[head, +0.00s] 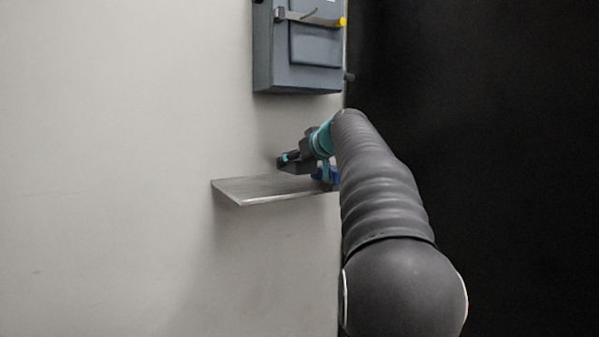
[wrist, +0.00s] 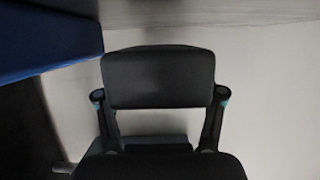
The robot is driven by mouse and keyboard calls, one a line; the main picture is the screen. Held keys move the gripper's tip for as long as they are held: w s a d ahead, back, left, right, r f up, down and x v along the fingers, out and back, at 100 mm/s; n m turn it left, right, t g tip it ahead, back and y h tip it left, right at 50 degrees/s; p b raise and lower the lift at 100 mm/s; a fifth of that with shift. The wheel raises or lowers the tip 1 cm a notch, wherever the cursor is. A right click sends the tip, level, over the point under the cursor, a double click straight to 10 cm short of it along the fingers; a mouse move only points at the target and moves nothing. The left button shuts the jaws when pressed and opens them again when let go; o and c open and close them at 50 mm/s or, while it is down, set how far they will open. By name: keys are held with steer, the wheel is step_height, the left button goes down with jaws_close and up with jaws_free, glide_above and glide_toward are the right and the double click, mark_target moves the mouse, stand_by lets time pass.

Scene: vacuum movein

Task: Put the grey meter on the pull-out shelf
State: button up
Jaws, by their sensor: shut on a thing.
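The pull-out shelf (head: 255,190) is a thin grey plate standing out from the pale wall in the head view. Its edge and surface cross the top of the wrist view (wrist: 215,12). My gripper (head: 289,158) is at the shelf, over its rear part as seen in the head view. In the wrist view my gripper (wrist: 160,94) is shut on a dark grey block, the meter (wrist: 160,72), with one finger at each side. The meter is hard to tell from the dark gripper in the head view. I cannot tell whether it touches the shelf.
A blue object (head: 328,175) is at the shelf's right end, close to my gripper; it also fills the upper left of the wrist view (wrist: 45,35). A grey-blue cabinet (head: 300,50) with a yellow-tipped handle hangs above. The shelf's left part is bare.

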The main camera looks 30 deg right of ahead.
steer(key=shift+f, duration=1.2)
steer(key=shift+f+b, duration=0.2)
steer(key=shift+b, duration=0.15)
steer(key=o, duration=1.1)
steer(key=shift+r, duration=0.1)
steer(key=shift+s+r, duration=0.1)
steer(key=shift+r, duration=0.05)
steer(key=b+v, duration=0.1)
steer(key=v, duration=1)
steer(key=shift+s+d+r, duration=0.1)
steer(key=shift+s+r, duration=0.05)
steer(key=shift+s, duration=0.2)
